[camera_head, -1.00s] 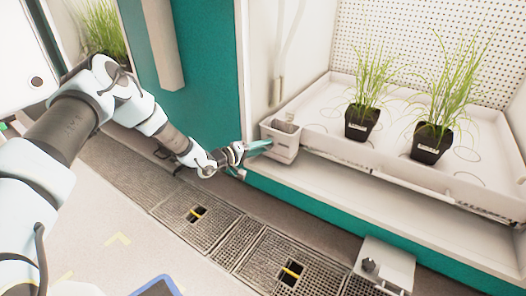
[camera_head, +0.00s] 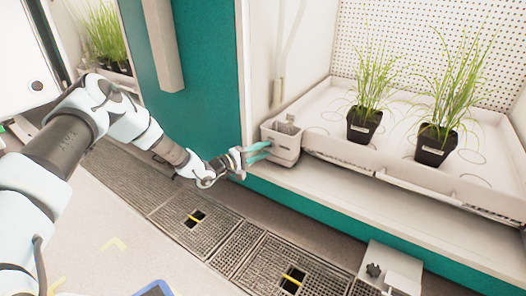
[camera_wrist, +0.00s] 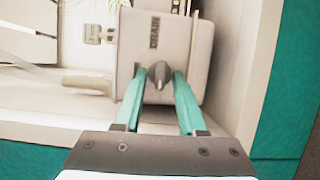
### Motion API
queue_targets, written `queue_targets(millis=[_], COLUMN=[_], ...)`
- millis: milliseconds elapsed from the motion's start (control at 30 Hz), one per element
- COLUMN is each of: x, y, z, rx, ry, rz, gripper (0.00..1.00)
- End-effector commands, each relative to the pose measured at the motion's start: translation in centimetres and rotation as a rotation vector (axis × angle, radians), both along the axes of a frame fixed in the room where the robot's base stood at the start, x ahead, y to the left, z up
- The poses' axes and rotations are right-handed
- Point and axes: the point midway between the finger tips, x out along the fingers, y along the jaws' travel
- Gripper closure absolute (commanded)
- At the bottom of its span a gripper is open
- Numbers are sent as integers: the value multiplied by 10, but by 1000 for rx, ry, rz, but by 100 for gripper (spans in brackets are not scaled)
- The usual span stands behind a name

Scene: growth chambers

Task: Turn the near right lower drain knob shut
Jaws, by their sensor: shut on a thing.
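A pale drain box (camera_head: 283,145) stands at the left front corner of the chamber with the plant tray. It also shows in the wrist view (camera_wrist: 195,45), marked DRAIN, with the lettering running sideways. Its small grey drain knob (camera_wrist: 160,72) sits on the box face below the lettering, its long side along the fingers. My gripper (camera_wrist: 159,80) has its teal fingers on either side of this knob, shut on it. In the head view my gripper (camera_head: 268,151) reaches the box from the left; the knob is hidden there.
A white tray (camera_head: 330,150) with two potted grasses lies right of the box. A similar box with a dark knob (camera_head: 374,270) sits low at the lower right. Floor grates (camera_head: 190,215) run along the teal base. A teal panel (camera_head: 205,80) stands behind my arm.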

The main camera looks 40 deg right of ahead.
Motion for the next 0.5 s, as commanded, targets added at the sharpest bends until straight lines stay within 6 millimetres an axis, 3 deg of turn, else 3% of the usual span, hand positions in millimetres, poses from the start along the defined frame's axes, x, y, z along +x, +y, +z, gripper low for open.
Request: queue_targets(millis=[167,200,233,500], x=[0,0,0,0], y=[0,0,0,1], z=[-1,-1,-1,0], rx=[1,1,1,1], ry=[1,1,1,0], rz=[1,1,1,1], gripper=[100,59,56,54])
